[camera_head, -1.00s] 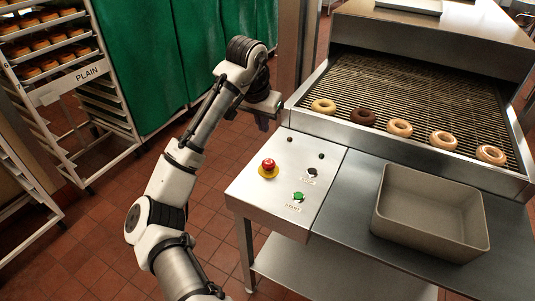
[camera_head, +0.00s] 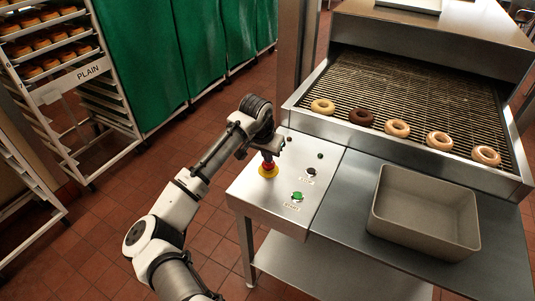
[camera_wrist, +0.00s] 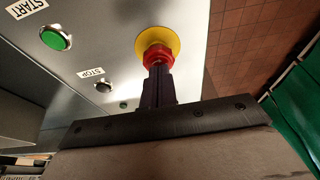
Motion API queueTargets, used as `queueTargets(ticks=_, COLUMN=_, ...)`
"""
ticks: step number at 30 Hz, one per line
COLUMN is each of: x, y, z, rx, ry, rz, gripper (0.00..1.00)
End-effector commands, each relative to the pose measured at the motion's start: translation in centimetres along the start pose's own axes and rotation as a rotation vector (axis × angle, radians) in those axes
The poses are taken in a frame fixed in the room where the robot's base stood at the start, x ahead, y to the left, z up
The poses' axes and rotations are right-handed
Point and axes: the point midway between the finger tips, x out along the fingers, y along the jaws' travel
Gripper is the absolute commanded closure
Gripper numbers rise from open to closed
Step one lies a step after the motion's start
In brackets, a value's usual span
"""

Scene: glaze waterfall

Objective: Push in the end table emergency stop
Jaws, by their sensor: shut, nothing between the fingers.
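The emergency stop, a red button (camera_head: 268,165) on a yellow round base (camera_head: 268,172), sits on the metal control panel at the left end of the table. In the wrist view the red button (camera_wrist: 157,55) and its yellow base (camera_wrist: 165,36) are directly beyond my fingertips. My gripper (camera_head: 268,155) is shut and empty, pointing down at the button. In the wrist view my gripper (camera_wrist: 157,70) covers part of the red button; the fingertips look at or very near its top, and I cannot tell whether they touch.
A green start button (camera_head: 297,196) and a dark stop button (camera_head: 311,172) are on the same panel. A grey bin (camera_head: 428,212) stands on the table to the right. Several donuts lie on the wire conveyor (camera_head: 410,95) behind. A rack (camera_head: 75,75) and green curtains (camera_head: 160,60) are at left.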

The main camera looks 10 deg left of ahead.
Motion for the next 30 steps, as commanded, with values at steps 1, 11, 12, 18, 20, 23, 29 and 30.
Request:
queueTargets(ticks=1, x=0.0, y=0.0, z=0.0, rx=0.0, ry=0.0, rz=0.0, gripper=1.0)
queueTargets(ticks=11, x=1.2, y=0.1, z=0.4, rx=0.0, ry=-0.001, rz=0.004, gripper=1.0)
queueTargets(ticks=12, x=1.6, y=0.1, z=0.5, rx=0.0, ry=-0.001, rz=0.003, gripper=1.0)
queueTargets(ticks=18, x=2.4, y=0.0, z=0.8, rx=-0.001, ry=-0.008, rz=0.001, gripper=1.0)
queueTargets(ticks=20, x=2.5, y=0.1, z=0.9, rx=-0.001, ry=-0.01, rz=0.002, gripper=1.0)
queueTargets(ticks=23, x=2.7, y=0.1, z=1.0, rx=-0.003, ry=-0.013, rz=0.004, gripper=1.0)
queueTargets(ticks=29, x=1.9, y=0.1, z=0.6, rx=-0.004, ry=-0.014, rz=0.004, gripper=1.0)
queueTargets(ticks=30, x=1.5, y=0.1, z=0.3, rx=-0.004, ry=-0.013, rz=0.004, gripper=1.0)
